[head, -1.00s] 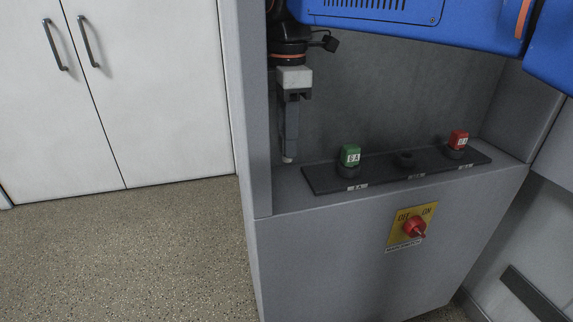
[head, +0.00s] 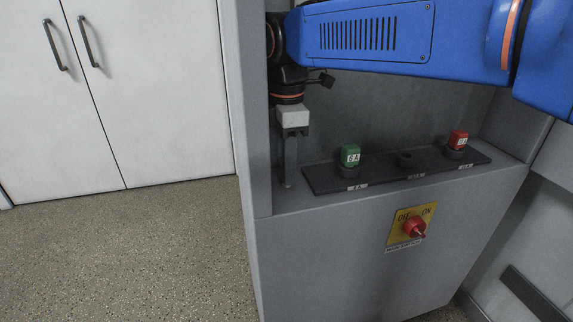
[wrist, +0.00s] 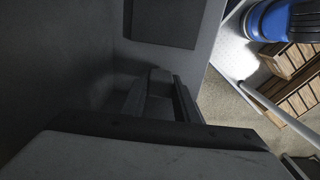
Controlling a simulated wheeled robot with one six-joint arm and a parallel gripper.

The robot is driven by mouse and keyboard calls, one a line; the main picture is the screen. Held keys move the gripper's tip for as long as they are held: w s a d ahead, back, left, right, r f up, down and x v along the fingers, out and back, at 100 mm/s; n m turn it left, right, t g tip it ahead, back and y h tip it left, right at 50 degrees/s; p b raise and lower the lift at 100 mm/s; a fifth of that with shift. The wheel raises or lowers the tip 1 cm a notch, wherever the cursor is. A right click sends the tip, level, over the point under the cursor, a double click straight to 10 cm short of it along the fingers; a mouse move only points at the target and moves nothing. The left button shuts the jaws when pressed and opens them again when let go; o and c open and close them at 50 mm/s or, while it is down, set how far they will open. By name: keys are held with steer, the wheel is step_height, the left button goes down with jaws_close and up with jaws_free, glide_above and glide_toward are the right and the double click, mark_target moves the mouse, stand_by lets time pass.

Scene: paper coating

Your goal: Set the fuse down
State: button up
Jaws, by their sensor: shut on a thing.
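My gripper (head: 288,183) points straight down at the left end of the cabinet shelf, with its fingertips close to the shelf surface. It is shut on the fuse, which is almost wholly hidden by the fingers. I cannot tell whether the fuse touches the shelf. In the wrist view the dark gripper fingers (wrist: 155,92) show, but the fuse cannot be made out. The black fuse board (head: 325,182) lies just right of my gripper. A green fuse (head: 350,155) stands in its left socket and a red fuse (head: 458,140) in its right socket. The middle socket (head: 405,158) is empty.
The cabinet's left wall (head: 255,120) rises close beside my gripper. A red rotary switch (head: 414,228) on a yellow plate is on the cabinet front. White cupboard doors (head: 150,90) stand at the left. Wooden crates (wrist: 290,75) and a blue drum (wrist: 275,20) show in the wrist view.

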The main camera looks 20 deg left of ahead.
steer(key=shift+f, duration=0.1)
steer(key=o, duration=1.1)
step_height(320, 180, up, 12)
steer(key=shift+r, duration=0.1)
steer(key=shift+d, duration=0.1)
